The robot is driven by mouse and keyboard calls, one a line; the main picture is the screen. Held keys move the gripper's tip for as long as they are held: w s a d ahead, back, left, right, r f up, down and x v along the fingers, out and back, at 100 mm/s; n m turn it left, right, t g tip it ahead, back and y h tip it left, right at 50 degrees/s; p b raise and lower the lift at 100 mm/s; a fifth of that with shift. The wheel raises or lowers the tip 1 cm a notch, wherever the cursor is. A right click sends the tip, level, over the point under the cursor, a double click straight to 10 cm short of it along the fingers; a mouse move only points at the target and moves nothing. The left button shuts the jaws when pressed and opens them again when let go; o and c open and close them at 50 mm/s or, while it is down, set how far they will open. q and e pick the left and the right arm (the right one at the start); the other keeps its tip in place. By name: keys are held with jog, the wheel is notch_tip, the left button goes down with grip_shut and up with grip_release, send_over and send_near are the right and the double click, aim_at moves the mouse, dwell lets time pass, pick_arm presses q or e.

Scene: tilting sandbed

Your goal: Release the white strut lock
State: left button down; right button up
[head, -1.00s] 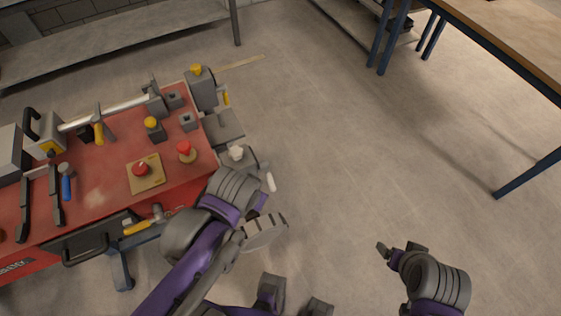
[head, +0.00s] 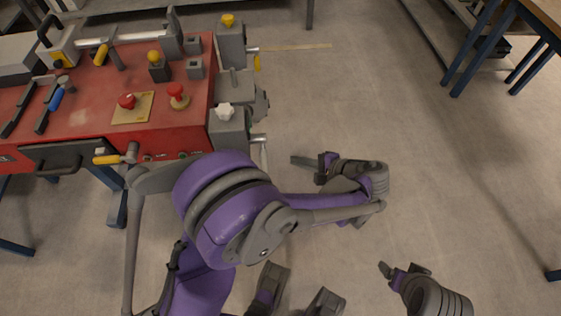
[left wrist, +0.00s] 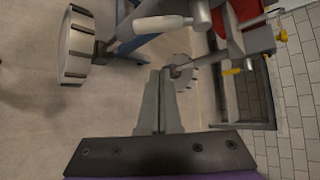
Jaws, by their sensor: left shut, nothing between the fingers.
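A lever with a white handle (head: 263,155) hangs at the right side of the grey unit on the red bench's right end. A white star knob (head: 224,110) sits on top of that unit. The white handle shows lying sideways near the top of the left wrist view (left wrist: 162,23), beside its metal pivot. My left gripper (head: 295,160) is shut and empty, its fingers pointing left towards the lever, with a small gap in the head view. Its closed fingers (left wrist: 165,72) appear below the handle in the wrist view.
The red bench top (head: 95,105) holds red and yellow knobs and tools. A second unit with a yellow knob (head: 228,20) and yellow lever (head: 257,62) stands farther back. A yellow-handled hammer (head: 108,160) is at the front edge. Open floor (head: 350,100) lies to the right.

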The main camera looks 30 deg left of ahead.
aim_at(264, 155)
pick_arm(q)
jog(key=s+a+f+b, duration=0.1)
jog(key=a+f, duration=0.1)
jog(key=a, duration=0.5)
jog(key=shift+s+a+f, duration=0.15)
jog(key=shift+s+a, duration=0.1)
jog(key=shift+a, duration=0.05)
pick_arm(e)
jog(key=shift+a+f, duration=0.1)
jog(key=shift+f, duration=0.65)
pick_arm(q)
jog(key=shift+a, duration=0.1)
